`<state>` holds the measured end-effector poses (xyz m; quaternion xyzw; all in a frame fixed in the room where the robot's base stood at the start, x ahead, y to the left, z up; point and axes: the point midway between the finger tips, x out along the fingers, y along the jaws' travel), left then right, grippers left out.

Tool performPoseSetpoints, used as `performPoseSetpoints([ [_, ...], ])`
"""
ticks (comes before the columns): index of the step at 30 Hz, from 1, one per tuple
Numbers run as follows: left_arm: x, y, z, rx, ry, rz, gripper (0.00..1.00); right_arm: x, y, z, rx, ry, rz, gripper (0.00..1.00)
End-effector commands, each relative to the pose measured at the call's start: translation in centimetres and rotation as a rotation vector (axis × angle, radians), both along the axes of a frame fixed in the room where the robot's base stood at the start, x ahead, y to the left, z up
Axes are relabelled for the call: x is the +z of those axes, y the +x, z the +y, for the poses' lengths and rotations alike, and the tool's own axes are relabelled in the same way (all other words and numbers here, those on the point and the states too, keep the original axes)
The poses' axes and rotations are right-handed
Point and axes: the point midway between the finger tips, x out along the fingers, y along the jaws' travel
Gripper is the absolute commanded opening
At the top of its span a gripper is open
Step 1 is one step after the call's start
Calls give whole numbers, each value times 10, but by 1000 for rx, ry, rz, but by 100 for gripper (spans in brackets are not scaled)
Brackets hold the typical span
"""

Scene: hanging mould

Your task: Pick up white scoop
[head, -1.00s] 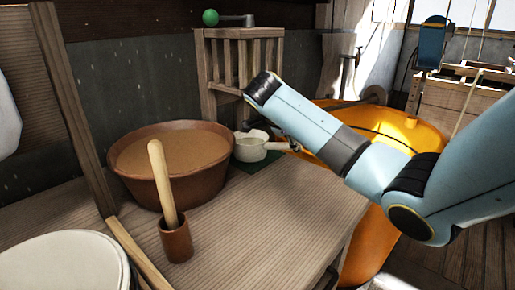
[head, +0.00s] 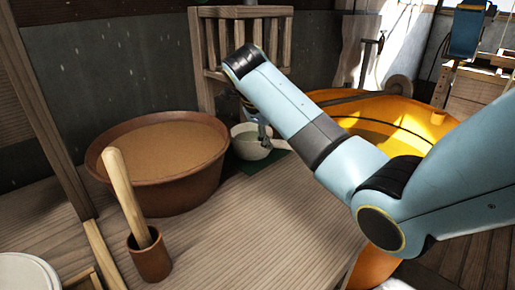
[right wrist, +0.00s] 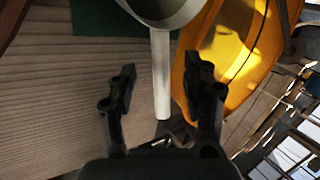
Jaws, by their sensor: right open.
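The white scoop (head: 249,148) sits on a dark green mat (head: 266,165) on the wooden table, just right of the brown bowl. In the right wrist view the scoop's rounded bowl is cut off by the top edge, and its straight white handle (right wrist: 161,90) points down the picture. My right gripper (right wrist: 160,70) is open, with one dark finger on each side of the handle; neither finger visibly touches it. In the head view my right gripper (head: 265,135) is small and partly hidden by my forearm, beside the scoop. My left gripper is not in view.
A wide brown bowl (head: 115,165) of tan pulp stands left of the scoop. A wooden pestle (head: 124,195) leans in a small brown cup (head: 150,258). An orange vat (head: 440,110) stands right of the table. A slatted wooden rack (head: 205,60) is behind.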

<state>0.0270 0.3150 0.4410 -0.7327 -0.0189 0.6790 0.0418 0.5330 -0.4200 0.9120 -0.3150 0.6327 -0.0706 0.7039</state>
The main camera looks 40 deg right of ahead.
Motion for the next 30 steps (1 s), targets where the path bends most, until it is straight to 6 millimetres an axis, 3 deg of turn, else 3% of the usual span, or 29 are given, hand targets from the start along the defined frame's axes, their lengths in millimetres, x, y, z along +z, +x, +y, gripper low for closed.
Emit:
performPoseSetpoints([
  [9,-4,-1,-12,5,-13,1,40,-38,6,-24,0,0,4,49],
  [18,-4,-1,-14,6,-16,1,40,-42,7,-27,0,0,1,48],
  [27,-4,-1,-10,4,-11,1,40,-42,7,-26,0,0,2,9],
  [30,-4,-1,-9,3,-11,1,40,-42,7,-26,0,0,2,0],
])
